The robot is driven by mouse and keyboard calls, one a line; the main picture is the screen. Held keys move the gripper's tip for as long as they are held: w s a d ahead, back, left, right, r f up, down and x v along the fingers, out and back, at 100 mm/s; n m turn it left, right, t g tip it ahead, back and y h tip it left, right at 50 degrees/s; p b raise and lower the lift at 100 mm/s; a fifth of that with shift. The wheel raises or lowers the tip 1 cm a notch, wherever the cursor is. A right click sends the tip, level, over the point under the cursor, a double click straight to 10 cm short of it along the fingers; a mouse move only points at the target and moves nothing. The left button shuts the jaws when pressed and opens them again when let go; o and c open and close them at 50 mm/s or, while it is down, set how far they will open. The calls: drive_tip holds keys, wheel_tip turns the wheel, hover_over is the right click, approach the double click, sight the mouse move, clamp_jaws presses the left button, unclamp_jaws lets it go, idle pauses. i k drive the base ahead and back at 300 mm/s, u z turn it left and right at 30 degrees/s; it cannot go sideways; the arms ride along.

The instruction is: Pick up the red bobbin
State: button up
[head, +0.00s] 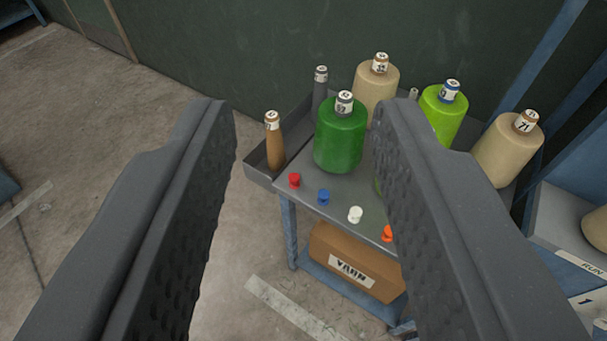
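My gripper (305,112) is open and empty, its two dark ridged fingers wide apart on either side of the picture. Between them, farther off, is a grey cart top (345,191). I see no large red bobbin. The only plainly red thing is a small red peg-like piece (294,181) at the cart's near left edge. It stands in a row with a blue piece (323,197), a white piece (355,214) and an orange-red piece (388,233), which the right finger partly covers. The right finger also hides part of the cart top.
Behind the row stand a green bobbin (340,138), beige bobbins (507,152) and a lime bobbin (442,113). A thin brown bobbin (274,146) stands in the left side tray. A cardboard yarn box (355,262) sits below. Floor (90,110) at left is largely clear.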

sight(293, 178)
drive_tip(key=i, duration=0.9)
drive_tip(key=u, duration=0.05)
